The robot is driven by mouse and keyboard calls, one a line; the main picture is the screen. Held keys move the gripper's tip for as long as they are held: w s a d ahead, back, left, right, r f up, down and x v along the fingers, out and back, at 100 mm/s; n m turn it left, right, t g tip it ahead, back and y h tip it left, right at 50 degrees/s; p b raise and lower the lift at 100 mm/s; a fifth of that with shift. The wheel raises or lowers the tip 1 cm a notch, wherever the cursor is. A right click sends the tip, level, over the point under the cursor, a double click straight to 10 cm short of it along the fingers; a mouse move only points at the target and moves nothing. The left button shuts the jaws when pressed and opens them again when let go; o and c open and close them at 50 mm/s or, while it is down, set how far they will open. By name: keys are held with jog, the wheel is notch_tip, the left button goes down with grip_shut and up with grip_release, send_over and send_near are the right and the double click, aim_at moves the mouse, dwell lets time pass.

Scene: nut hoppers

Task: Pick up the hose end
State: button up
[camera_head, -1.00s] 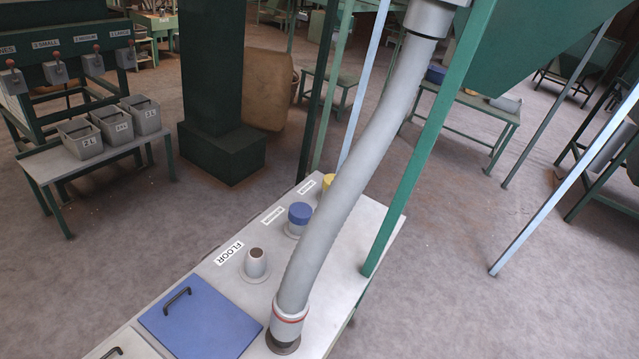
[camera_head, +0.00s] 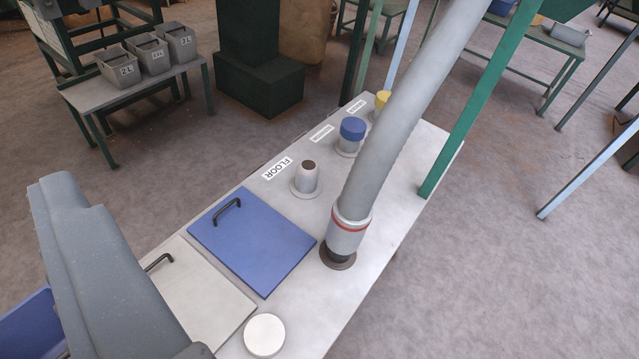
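The hose end (camera_head: 348,234) is a light grey cuff with a red ring, at the bottom of a thick grey hose (camera_head: 405,125). It stands nearly upright on a dark round fitting (camera_head: 338,258) on the pale bench top. A grey part that looks like my gripper (camera_head: 75,195) shows at the lower left, well apart from the hose end. Whether its fingers are open or shut does not show. I see nothing held in it.
The bench (camera_head: 300,325) carries a short grey port (camera_head: 306,178) by the FLOOR label, a blue-capped port (camera_head: 351,136), a yellow-capped port (camera_head: 381,101), a blue lid (camera_head: 250,240), a pale lid (camera_head: 195,295) and a white disc (camera_head: 264,335). A green post (camera_head: 475,110) stands right of the hose.

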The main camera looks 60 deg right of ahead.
jog(key=w+d+f+m+h+b, duration=0.1)
jog(key=w+d+f+b, duration=0.15)
jog(key=f, duration=0.65)
jog(key=w+d+f+m+h+b, duration=0.1)
jog(key=w+d+f+m+h, duration=0.2)
jog(key=f, duration=0.5)
jog(key=m+g+h+b, duration=0.3)
jog(key=m+h+b, duration=0.1)
jog(key=h+b, duration=0.4)
send_near(347, 238)
jog(key=w, duration=0.1)
jog(key=p+x, duration=0.1)
jog(key=p, duration=0.3)
jog(key=p+x, duration=0.2)
jog(key=p, duration=0.2)
jog(key=shift+d+r, duration=0.1)
jog(key=shift+d, duration=0.3)
jog(key=b+x, duration=0.1)
jog(key=x, duration=0.4)
jog(key=shift+w+d, duration=0.15)
jog(key=shift+d, duration=0.05)
jog(key=shift+s+d+b+x, duration=0.15)
jog(key=shift+b+x, duration=0.4)
jog(key=shift+x, duration=0.45)
jog(key=shift+s+d+b+x, duration=0.15)
jog(key=shift+b+x, duration=0.35)
jog(key=shift+x, duration=0.55)
jog(key=shift+w+d+r, duration=0.2)
jog(key=shift+w+d, duration=0.25)
jog(key=shift+w, duration=0.05)
